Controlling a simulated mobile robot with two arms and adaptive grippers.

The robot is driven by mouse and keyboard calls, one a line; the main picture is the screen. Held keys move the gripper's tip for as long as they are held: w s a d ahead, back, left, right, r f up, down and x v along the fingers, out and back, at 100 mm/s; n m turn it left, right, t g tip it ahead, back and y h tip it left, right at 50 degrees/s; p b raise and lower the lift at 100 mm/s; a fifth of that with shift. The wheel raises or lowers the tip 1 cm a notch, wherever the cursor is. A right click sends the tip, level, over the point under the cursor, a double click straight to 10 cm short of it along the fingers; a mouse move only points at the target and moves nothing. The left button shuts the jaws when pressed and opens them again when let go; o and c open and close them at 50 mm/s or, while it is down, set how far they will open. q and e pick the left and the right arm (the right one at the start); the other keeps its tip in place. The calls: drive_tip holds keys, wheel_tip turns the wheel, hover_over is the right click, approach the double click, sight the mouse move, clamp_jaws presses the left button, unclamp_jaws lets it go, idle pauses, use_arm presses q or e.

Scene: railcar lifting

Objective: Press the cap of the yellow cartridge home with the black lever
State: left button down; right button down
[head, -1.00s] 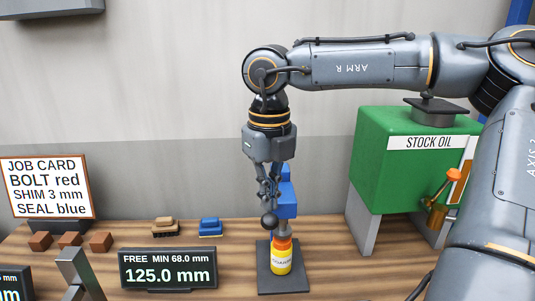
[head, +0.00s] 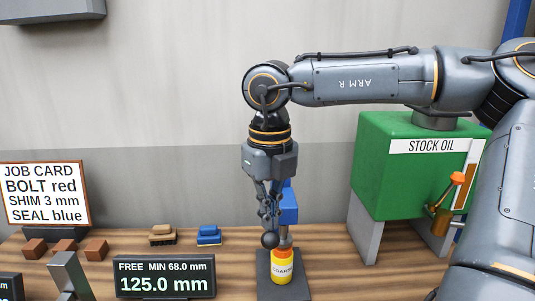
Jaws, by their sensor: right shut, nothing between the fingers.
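The yellow cartridge (head: 283,275) stands upright on a dark base plate (head: 263,289) under the blue press (head: 289,208). Its orange cap (head: 282,251) is on top, below the press's ram; I cannot tell how deep it sits. The black lever's round knob (head: 270,240) is in front of the press, close above the cap in the picture. My right gripper (head: 268,226) is shut and empty, pointing down with its fingertips at the knob, seemingly touching it from above. It hides part of the lever and press. My left gripper is not in view.
A display (head: 165,278) reading 125.0 mm stands left of the press. A green stock oil tank (head: 400,180) stands on the right. Bare bench lies between press and tank.

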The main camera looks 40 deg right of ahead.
sight(270, 234)
drive_tip(key=shift+s+a+f+b, duration=0.2)
drive_tip(key=shift+f+b, duration=0.6)
drive_tip(key=shift+s+a+f+b, duration=0.15)
drive_tip(key=shift+s+f+b, duration=0.05)
drive_tip(key=shift+f+b, duration=0.55)
drive_tip(key=shift+f, duration=0.1)
drive_tip(key=shift+s+a+f+b, duration=0.1)
drive_tip(key=shift+s+f+b, duration=0.05)
drive_tip(key=shift+f+b, duration=0.7)
drive_tip(key=shift+s+a+f+b, duration=0.1)
drive_tip(key=shift+f+b, duration=0.6)
drive_tip(key=shift+b, duration=0.1)
drive_tip(key=shift+f+b, duration=0.6)
drive_tip(key=shift+f, duration=0.05)
drive_tip(key=shift+r+p, duration=4.45)
drive_tip(key=shift+r, duration=1.7)
drive_tip(key=shift+s+f, duration=0.1)
drive_tip(key=shift+f, duration=0.05)
